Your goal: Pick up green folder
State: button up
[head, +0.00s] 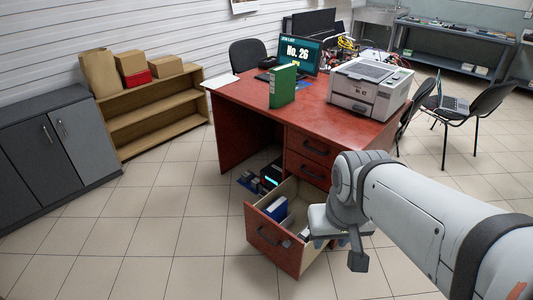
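The green folder (282,86) stands upright on the red-brown desk (240,97), near its front edge and left of the printer. My gripper (338,242) hangs at the end of my arm, in front of the desk, over or beside the right side of the open bottom drawer (270,245). It is well below and to the right of the folder, apart from it. The gripper is seen from behind and above, its fingertips mostly hidden, so I cannot tell whether it is open or shut.
A white printer (368,88) and a monitor (300,53) stand on the desk. The pulled-out drawer holds a blue folder (277,208). A wooden shelf (155,112), grey cabinets (45,150) and black chairs (475,108) stand around. The tiled floor at front left is clear.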

aim_at(282, 78)
jog(key=u, duration=1.05)
jog(key=i, duration=4.85)
jog(key=z, duration=1.95)
